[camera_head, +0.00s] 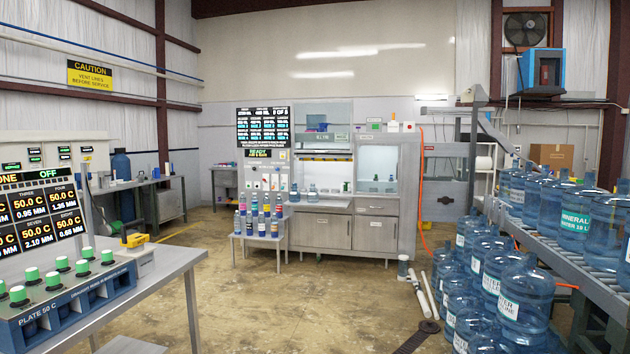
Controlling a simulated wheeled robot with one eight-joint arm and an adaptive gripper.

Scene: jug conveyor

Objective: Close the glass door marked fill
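The workstation against the back wall has two glass-fronted bays. In the left bay, a glass panel (327,115) sits high, above an opening over a counter (322,204) with small blue jugs. The right bay (378,168) is lit and pale, with small items on its floor; I cannot tell whether glass covers its front.
A small table (259,238) with colourful bottles stands before the workstation's left part. A roller conveyor (545,247) and several large water jugs (505,300) fill the right. A bench (160,272) stands at left. Pipes (422,292) lie near the jugs. The middle floor is open.

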